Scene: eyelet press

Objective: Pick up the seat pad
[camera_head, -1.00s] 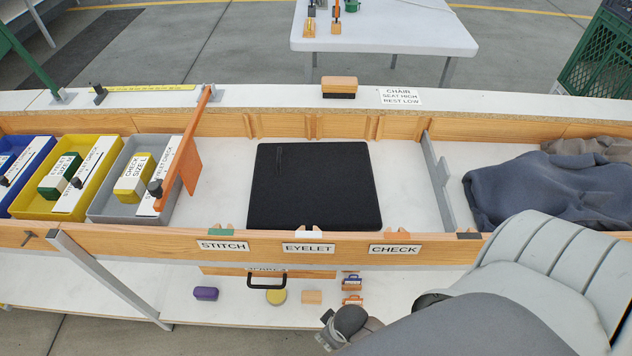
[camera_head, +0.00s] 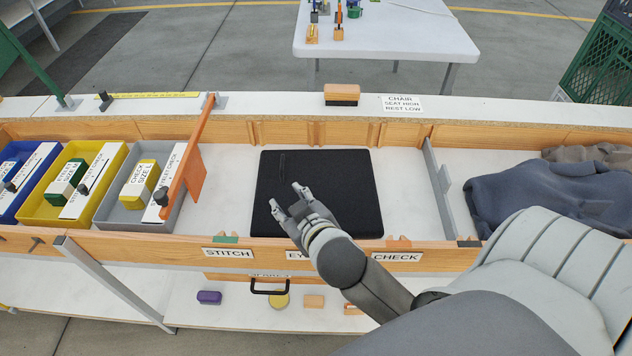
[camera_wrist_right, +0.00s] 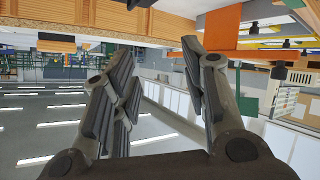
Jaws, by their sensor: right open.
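The seat pad is a flat black square (camera_head: 345,185) lying on the white floor of the wooden-walled trough, in the middle of the head view. A short dark strip or handle shows near its upper left corner. My right gripper (camera_head: 286,196) is open and empty. In the head view it overlaps the pad's lower left part; I cannot tell its height above the pad. The right wrist view shows its two spread fingers (camera_wrist_right: 160,85) with nothing between them and no pad in sight. My left gripper is not in view.
An orange swing arm (camera_head: 190,160) stands left of the pad, beside a grey bin (camera_head: 110,212) and a yellow bin (camera_head: 40,205). A grey metal divider (camera_head: 438,185) and blue-grey cloth (camera_head: 545,195) lie to the right. The labelled front wall (camera_head: 345,252) runs below the pad.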

